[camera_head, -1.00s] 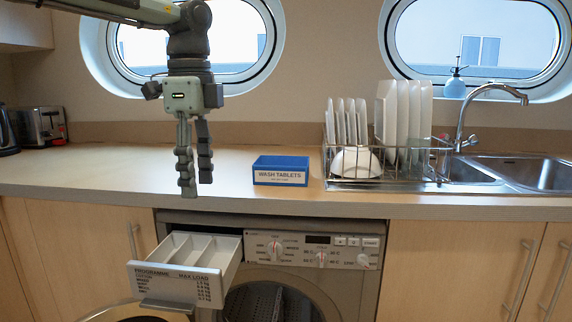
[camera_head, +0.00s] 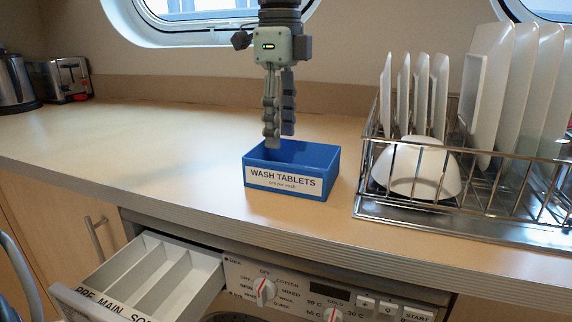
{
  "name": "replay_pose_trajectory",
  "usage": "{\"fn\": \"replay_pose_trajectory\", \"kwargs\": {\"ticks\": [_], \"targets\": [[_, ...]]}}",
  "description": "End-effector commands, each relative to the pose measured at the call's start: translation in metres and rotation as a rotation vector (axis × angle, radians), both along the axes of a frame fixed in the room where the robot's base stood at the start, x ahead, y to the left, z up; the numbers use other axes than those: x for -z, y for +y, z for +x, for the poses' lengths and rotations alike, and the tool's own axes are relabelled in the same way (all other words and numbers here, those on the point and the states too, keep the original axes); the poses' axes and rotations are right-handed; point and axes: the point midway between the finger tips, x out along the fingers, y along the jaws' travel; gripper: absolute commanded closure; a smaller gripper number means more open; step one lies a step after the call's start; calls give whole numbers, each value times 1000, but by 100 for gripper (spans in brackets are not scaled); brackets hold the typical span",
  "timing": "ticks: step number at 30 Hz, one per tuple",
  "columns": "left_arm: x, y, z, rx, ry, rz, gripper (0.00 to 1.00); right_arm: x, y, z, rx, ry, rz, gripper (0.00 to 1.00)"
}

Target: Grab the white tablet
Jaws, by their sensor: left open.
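No white tablet shows. A blue box (camera_head: 328,180) labelled "WASH TABLETS" stands on the worktop, and its front wall hides what lies inside. My left gripper (camera_head: 278,140) hangs down over the box, fingers pointing down. Its fingertips are at the height of the box's rim in the picture, at or just above the opening. The jaws are open, with a small gap between the fingers, and nothing shows between them. My right gripper is not in view.
A dish rack (camera_head: 366,180) with plates and a white bowl (camera_head: 415,168) stands right of the box. The washing machine's detergent drawer (camera_head: 205,262) is pulled out below the worktop. A toaster (camera_head: 62,80) stands far left. The worktop (camera_head: 130,140) left of the box is clear.

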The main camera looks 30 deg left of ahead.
Motion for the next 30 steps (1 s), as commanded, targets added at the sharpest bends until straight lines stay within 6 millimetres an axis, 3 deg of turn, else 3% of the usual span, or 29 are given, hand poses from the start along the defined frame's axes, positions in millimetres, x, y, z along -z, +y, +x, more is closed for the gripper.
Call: {"fn": "replay_pose_trajectory", "kwargs": {"ticks": [8,12,21,30], "targets": [[37,2,2,1,5,-2,53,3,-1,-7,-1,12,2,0],[55,2,3,1,2,-1,53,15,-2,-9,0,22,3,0],[62,2,3,-1,-1,0,53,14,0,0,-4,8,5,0],[62,2,3,-1,-1,0,89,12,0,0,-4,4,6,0]]}}
